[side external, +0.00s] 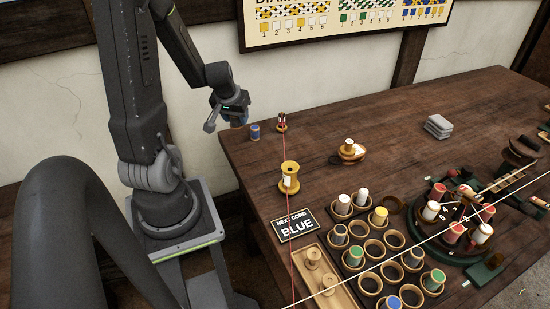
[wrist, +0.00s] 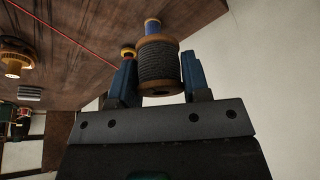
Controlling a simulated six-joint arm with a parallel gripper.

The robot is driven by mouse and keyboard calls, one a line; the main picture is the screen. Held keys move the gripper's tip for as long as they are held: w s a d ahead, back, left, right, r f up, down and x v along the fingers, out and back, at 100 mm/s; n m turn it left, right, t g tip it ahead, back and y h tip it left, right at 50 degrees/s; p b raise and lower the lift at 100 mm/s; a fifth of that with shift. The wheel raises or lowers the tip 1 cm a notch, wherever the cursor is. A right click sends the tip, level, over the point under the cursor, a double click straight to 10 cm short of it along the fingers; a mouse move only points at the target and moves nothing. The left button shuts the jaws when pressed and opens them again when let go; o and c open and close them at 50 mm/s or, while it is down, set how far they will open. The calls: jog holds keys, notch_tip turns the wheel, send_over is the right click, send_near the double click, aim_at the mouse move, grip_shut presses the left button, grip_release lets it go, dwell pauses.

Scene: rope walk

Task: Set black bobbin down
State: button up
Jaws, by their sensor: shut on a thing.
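The black bobbin (wrist: 158,62) has dark thread between tan wooden flanges. It sits between the two blue fingers of my gripper (wrist: 159,75) in the wrist view, and the gripper is shut on it. In the side view my gripper (side external: 234,115) is near the far left corner of the wooden table (side external: 320,118). There the bobbin is mostly hidden by the fingers; I cannot tell whether it touches the table. A blue bobbin (side external: 254,131) stands close to the right of the gripper, and shows beyond the black one in the wrist view (wrist: 152,26).
A small red-wound bobbin (side external: 282,123) and a yellow spool (side external: 290,178) stand along a red cord. A sign reading "NEXT CORD BLUE" (side external: 296,226) lies before a rack of cups (side external: 394,239) holding several bobbins. The back middle of the table is mostly clear.

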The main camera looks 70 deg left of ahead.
send_over(276, 155)
jog(key=s+d, duration=0.1)
notch_tip(276, 155, down, 7)
jog(key=shift+d+f, duration=0.1)
jog(key=shift+f, duration=1.95)
jog(key=shift+f, duration=0.15)
jog(key=o, duration=0.9)
